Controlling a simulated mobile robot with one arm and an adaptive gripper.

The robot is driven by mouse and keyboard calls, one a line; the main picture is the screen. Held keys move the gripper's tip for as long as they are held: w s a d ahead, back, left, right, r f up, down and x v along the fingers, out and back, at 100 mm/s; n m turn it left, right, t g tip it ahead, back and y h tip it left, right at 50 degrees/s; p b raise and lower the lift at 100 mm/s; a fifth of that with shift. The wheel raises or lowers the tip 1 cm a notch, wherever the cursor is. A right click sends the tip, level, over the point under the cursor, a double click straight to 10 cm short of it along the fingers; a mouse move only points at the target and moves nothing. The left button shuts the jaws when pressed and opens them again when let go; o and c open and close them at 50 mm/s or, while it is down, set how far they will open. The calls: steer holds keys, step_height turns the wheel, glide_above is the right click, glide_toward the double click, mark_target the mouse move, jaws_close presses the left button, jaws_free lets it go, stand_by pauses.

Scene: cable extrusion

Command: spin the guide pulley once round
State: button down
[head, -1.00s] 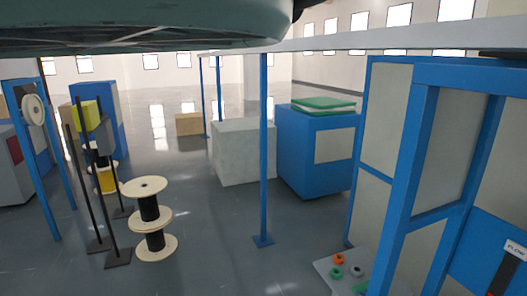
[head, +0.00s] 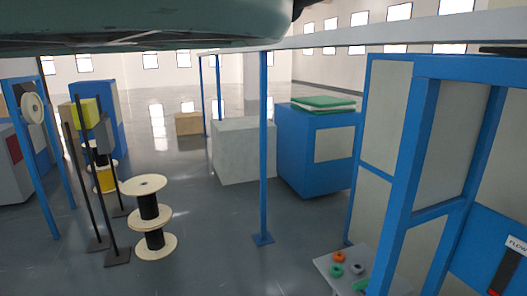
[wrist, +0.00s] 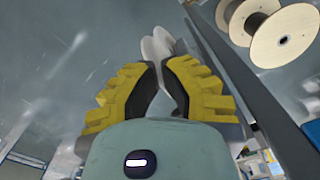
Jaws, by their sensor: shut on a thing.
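In the wrist view, my gripper (wrist: 167,82), with yellow and black fingers, is closed in on a pale, rounded thing with two lobes at its fingertips. This looks like the guide pulley (wrist: 154,48) seen nearly edge-on; its far side and the exact contact are hard to make out. My gripper is not visible in the head view. There a cream disc (head: 33,108) is mounted on a blue frame at the far left; I cannot tell whether it is the same pulley.
A dark post (wrist: 235,80) runs close to the right of my gripper. Wooden spools (wrist: 282,36) stand beyond it; a stacked spool (head: 147,210) shows in the head view. A blue upright (head: 263,150) and a blue-framed cabinet (head: 418,150) stand right. The middle floor is open.

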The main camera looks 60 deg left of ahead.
steer(key=a+f, duration=0.4)
steer(key=f, duration=0.3)
steer(key=shift+w+a+f, duration=0.25)
steer(key=shift+w+a, duration=0.15)
steer(key=shift+w+a, duration=0.25)
stand_by(0.7)
step_height(320, 180, up, 9)
steer(key=p, duration=0.9)
steer(key=shift+r, duration=0.2)
